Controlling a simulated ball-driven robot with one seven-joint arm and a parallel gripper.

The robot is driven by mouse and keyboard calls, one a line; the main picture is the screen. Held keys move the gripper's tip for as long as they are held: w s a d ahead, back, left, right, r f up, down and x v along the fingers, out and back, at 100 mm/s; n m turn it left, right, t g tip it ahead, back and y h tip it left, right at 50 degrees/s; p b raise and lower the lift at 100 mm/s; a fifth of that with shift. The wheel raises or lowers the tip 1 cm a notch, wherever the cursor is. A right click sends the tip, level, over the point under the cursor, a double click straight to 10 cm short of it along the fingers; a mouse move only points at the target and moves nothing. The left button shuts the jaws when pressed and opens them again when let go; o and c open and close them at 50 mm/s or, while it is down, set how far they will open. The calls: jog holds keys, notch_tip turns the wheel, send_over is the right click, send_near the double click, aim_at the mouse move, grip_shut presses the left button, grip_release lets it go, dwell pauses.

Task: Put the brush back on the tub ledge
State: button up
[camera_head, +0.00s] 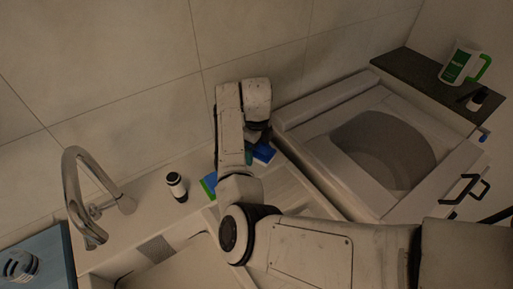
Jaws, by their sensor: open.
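I cannot pick out the brush for certain. A blue object (263,152) lies on the pale ledge behind the sink, just below the end of my arm, partly hidden; I cannot tell whether it is the brush. My gripper (254,135) is open, pointing down close above or beside it, with its fingertips mostly hidden. Whether they touch it cannot be seen. The white tub (310,150) with a grey round opening stands to the right. A dark ledge (415,72) runs along its back right side.
A chrome faucet (72,185) rises at left. A small dark bottle with a white band (177,187) and a green-and-blue item (209,186) are near my arm. A white-green jug (459,64) and a dark bottle (477,99) occupy the dark ledge; its left part is clear.

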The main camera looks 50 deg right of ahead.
notch_tip(320, 180, up, 11)
jog(key=shift+w+r+b, duration=0.1)
jog(key=shift+b, duration=0.65)
jog(key=shift+r, duration=0.55)
jog(key=shift+f, duration=0.1)
